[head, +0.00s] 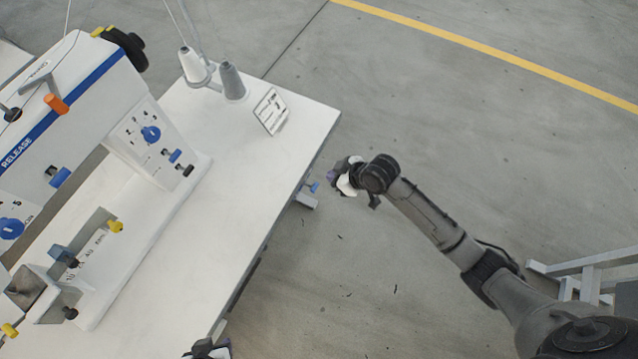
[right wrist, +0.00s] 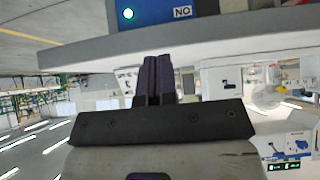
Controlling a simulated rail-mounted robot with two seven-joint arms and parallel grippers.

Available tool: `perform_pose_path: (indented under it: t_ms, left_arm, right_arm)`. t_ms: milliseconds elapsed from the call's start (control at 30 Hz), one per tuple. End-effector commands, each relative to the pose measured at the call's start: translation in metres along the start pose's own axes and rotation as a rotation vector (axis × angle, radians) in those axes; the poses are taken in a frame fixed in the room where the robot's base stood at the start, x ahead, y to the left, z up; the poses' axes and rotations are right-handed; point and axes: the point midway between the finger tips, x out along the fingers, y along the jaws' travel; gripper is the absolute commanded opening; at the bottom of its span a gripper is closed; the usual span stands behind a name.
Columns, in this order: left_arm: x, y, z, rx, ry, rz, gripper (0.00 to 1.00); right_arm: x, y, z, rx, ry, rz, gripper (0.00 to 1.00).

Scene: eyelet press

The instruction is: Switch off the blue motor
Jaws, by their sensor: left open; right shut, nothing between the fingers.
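The right wrist view is upside down. In it a blue housing (right wrist: 165,12), apparently the blue motor, shows at the top edge, beyond the pale table edge, with a lit cyan lamp (right wrist: 128,14) and a label (right wrist: 182,12) that reads ON when turned upright. Its switch cannot be made out. My right gripper (right wrist: 157,75) is shut and empty, its dark fingers pointing toward the table edge and housing. My left gripper (head: 207,350) is partly cut off at the bottom edge, open.
The white table (head: 240,150) bears a press (head: 75,100) with blue and yellow knobs, two thread cones (head: 232,82) and a small card stand (head: 270,110). Floor beyond is clear.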

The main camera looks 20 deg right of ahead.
Motion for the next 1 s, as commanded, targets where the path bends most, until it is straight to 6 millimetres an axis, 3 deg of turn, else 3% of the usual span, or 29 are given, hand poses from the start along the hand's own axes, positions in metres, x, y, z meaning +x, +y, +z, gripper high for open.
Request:
perform_pose_path:
  t_ms: [100, 400, 700, 1000]
  left_arm:
    - [0.009, 0.0, 0.003, 0.0, 0.0, 0.0, 0.43]
    - [0.024, -0.002, 0.008, 0.008, -0.002, -0.006, 0.43]
    - [0.032, -0.003, 0.012, 0.014, -0.004, -0.011, 0.43]
    - [0.033, -0.002, 0.012, 0.011, -0.004, -0.009, 0.43]
  right_arm:
    - [0.027, -0.001, 0.001, 0.002, 0.0, -0.003, 0.0]
    - [0.078, -0.001, 0.004, 0.002, -0.001, -0.002, 0.0]
    - [0.097, 0.0, 0.025, 0.0, -0.001, -0.001, 0.0]
    - [0.1, 0.0, 0.029, 0.0, -0.001, 0.0, 0.0]
